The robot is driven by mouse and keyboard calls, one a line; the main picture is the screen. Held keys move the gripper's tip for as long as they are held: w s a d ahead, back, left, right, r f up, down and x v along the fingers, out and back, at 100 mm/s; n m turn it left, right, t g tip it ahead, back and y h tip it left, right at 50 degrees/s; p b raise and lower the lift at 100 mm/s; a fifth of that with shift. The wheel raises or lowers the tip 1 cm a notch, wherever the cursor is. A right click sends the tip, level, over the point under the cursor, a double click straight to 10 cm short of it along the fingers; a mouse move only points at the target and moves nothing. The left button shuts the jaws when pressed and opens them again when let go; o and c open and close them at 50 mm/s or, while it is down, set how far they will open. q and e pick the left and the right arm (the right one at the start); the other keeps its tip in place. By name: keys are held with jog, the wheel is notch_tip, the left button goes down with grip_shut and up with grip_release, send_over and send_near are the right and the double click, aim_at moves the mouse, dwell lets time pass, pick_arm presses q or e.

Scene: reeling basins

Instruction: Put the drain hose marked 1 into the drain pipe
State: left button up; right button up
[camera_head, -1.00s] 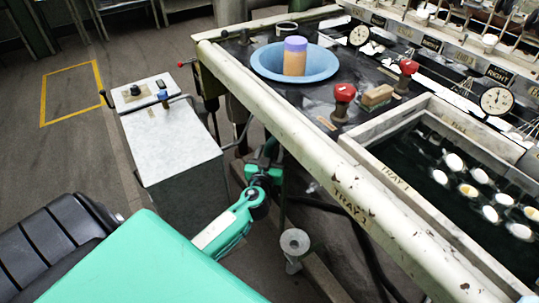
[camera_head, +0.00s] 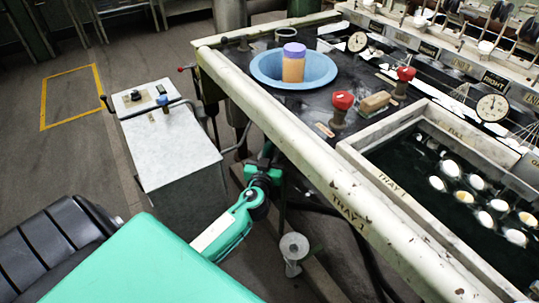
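A grey open-ended pipe (camera_head: 293,247) stands low beneath the front edge of the bench and may be the drain pipe. A dark hose (camera_head: 372,262) runs under the bench to its right; no mark 1 can be read on it. My green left arm reaches in from the lower left, and its gripper (camera_head: 267,155) is small and partly hidden near the bench front, above and left of the pipe. Its fingers are not clear, and I cannot tell whether it holds anything. My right gripper is not in view.
The bench's pale front rail (camera_head: 320,175) overhangs the pipe. A white-topped cabinet (camera_head: 165,150) stands left of the arm. On the bench are a blue basin (camera_head: 258,72) with an orange, purple-topped cylinder (camera_head: 293,68), red knobs (camera_head: 342,100) and a water tray (camera_head: 355,150).

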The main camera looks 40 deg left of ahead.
pick_arm(q)
jog(key=shift+r+p, duration=0.85)
jog(key=shift+r, duration=0.6)
jog(key=shift+d, duration=0.1)
jog(key=s+d+b, duration=0.2)
jog(key=d, duration=0.4)
jog(key=shift+s, duration=0.25)
jog(key=shift+f, duration=0.15)
jog(key=shift+f+b, duration=2.4)
jog(key=shift+b, duration=0.45)
jog(key=shift+a, duration=0.1)
jog(key=s+a+b, duration=0.1)
jog(key=s+a, duration=0.2)
jog(key=s, duration=0.6)
jog(key=shift+s+a, duration=0.15)
jog(key=shift+a, duration=0.25)
